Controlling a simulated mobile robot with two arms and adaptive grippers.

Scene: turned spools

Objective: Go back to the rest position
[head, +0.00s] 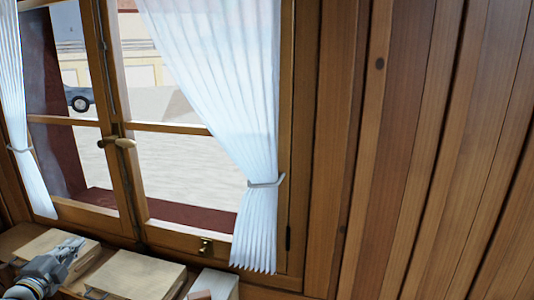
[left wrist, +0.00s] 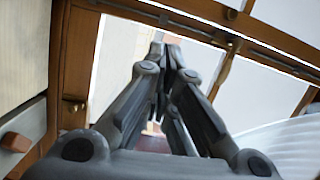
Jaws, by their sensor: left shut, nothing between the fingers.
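My left gripper (head: 76,246) is at the lower left of the head view, above the pale flat boxes below the window. Its fingers are together, with nothing between them. The left wrist view shows the closed fingertips (left wrist: 166,50) pointing toward the window frame and panes. My right gripper is in neither view.
Two pale flat boxes (head: 135,275) (head: 58,243) lie on the wooden surface under the window. A white block (head: 219,284) and a small reddish-brown block (head: 200,295) are at the bottom. The window (head: 128,180), curtains (head: 225,80) and plank wall (head: 400,150) stand behind.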

